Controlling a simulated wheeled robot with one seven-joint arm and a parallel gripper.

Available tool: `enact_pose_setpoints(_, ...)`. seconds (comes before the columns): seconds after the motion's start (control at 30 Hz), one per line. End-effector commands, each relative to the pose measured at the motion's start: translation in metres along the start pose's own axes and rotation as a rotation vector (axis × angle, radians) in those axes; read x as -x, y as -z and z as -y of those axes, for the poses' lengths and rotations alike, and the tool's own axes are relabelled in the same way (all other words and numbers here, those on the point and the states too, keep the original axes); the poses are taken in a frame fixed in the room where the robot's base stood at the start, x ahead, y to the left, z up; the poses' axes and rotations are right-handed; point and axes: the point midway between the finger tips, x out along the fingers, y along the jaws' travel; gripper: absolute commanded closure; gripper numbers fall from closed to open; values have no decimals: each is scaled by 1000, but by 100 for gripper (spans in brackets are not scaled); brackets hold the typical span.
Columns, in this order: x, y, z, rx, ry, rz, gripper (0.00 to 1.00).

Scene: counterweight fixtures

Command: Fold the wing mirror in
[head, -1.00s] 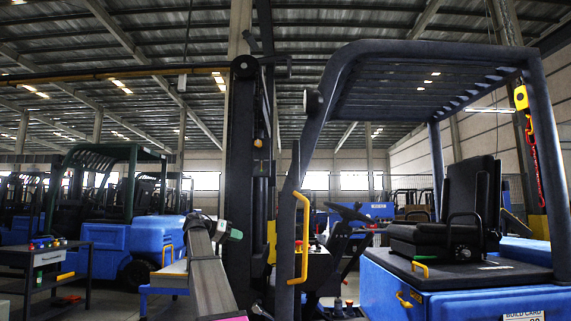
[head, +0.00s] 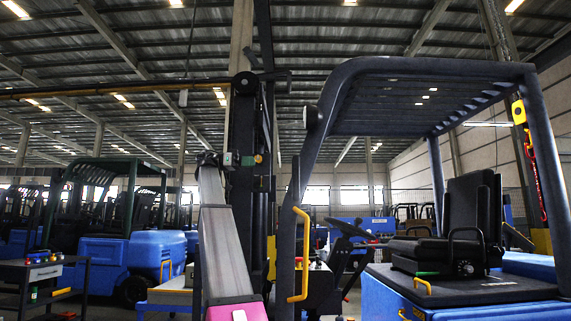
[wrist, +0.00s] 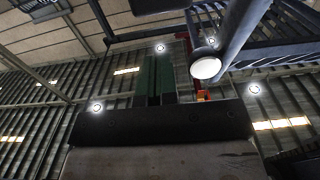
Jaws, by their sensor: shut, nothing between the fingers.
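The wing mirror (head: 313,116) looks like a small dark round housing on the front post of the blue forklift's overhead guard. In the wrist view a pale round disc (wrist: 206,68) at the end of a dark tube seems to be the same part; its fold angle is hard to tell. My gripper (head: 238,159) is raised to the left of the post, lower than the mirror and apart from it in the picture. Its green fingers (wrist: 156,68) are together and empty in the wrist view, left of the disc.
The guard's front post (head: 290,220) with a yellow grab handle (head: 300,255) stands right of my arm. A dark mast (head: 245,130) rises behind my gripper. The seat (head: 465,225) is at right. A tool cart (head: 40,275) and another forklift (head: 105,245) are at left.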

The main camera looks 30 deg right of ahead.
Motion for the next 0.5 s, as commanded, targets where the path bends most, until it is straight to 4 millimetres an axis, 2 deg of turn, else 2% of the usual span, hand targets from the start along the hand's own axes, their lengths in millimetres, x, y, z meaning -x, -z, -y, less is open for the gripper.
enact_pose_setpoints(0.23,-11,-1,0,2,0,1,100)
enact_pose_setpoints(0.5,-56,-1,-1,1,-1,1,100)
